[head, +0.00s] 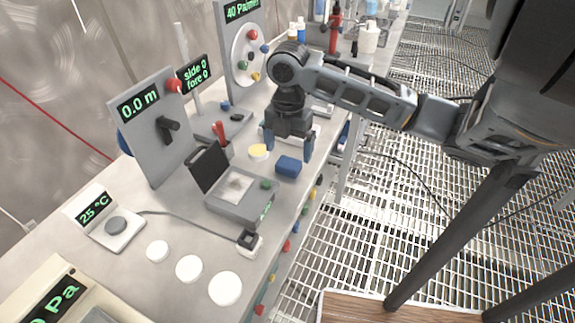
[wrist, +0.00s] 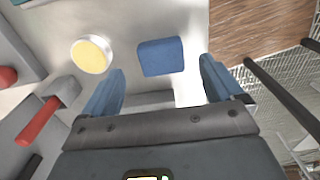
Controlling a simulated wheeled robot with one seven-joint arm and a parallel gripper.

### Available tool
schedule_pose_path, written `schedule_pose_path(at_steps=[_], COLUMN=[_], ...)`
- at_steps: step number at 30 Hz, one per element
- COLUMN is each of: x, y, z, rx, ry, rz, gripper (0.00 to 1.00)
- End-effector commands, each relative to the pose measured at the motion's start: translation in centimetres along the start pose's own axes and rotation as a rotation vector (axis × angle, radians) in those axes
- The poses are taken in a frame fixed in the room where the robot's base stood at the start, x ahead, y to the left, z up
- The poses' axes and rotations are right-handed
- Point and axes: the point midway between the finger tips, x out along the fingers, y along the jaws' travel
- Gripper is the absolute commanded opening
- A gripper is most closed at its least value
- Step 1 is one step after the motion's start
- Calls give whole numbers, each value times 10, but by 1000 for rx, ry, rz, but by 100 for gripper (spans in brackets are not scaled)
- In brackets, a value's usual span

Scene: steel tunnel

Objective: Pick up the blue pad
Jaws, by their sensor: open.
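The blue pad (head: 288,167) is a small blue block lying on the pale bench top near its right edge. In the wrist view the blue pad (wrist: 160,57) lies ahead of the fingertips and roughly between their lines. My gripper (head: 288,150) points down at the bench with its two blue fingers apart, in the head view just behind the pad. In the wrist view my gripper (wrist: 163,78) is open, with nothing between its fingers. I cannot tell its exact height above the bench.
A round yellow-topped disc (wrist: 91,55) lies left of the pad; it also shows in the head view (head: 258,152). A grey box with a raised black lid (head: 240,192) stands in front. A red-handled device (head: 220,135) is close to the left finger. The bench edge drops to grating (head: 400,200) on the right.

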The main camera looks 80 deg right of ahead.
Motion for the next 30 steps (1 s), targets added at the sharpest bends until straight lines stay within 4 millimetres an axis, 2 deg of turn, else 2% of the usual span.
schedule_pose_path(at_steps=[9, 19, 30], x=[41, 47, 47], y=[-2, -1, -1], z=[-4, -4, -4], rx=[2, -1, 0], ry=[2, 0, 0], rz=[0, 2, 2], gripper=[94, 93, 57])
